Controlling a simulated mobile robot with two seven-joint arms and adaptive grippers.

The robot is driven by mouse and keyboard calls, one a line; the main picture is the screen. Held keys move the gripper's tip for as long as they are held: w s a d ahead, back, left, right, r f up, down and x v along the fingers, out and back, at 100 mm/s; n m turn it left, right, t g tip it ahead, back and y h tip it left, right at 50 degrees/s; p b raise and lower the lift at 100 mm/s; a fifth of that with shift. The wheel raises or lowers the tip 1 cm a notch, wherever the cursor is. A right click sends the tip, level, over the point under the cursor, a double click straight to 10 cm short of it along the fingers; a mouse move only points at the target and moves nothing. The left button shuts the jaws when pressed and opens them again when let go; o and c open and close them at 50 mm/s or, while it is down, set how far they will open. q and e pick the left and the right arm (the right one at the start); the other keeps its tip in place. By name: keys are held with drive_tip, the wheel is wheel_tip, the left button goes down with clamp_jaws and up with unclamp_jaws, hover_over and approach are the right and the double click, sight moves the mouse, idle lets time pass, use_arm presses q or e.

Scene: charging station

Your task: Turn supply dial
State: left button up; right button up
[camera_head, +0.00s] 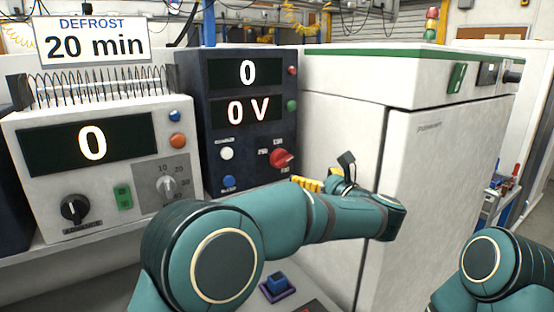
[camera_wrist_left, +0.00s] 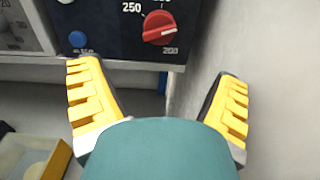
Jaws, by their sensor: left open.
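The supply dial (camera_head: 281,158) is a red knob low on the right of the dark blue supply unit (camera_head: 215,95), whose displays read "0" and "0 V". In the left wrist view the red dial (camera_wrist_left: 159,27) sits at the top, with "250" to its left and "200" below right. My left gripper (camera_head: 328,178) is open and empty, just right of and below the dial in the head view. In the left wrist view its yellow fingers (camera_wrist_left: 159,80) are spread wide, and the dial shows beyond the gap, not touched. My right gripper is out of view.
A white cabinet (camera_head: 440,160) stands close on the right of the supply unit. A white defrost unit (camera_head: 90,160) with knobs and a "0" display stands left. A blue button block (camera_head: 277,285) lies below.

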sight(285, 162)
use_arm(q)
drive_tip(key=b+x, duration=0.1)
drive_tip(key=x, duration=1.2)
drive_tip(key=shift+w+a, duration=0.15)
drive_tip(key=c, duration=1.2)
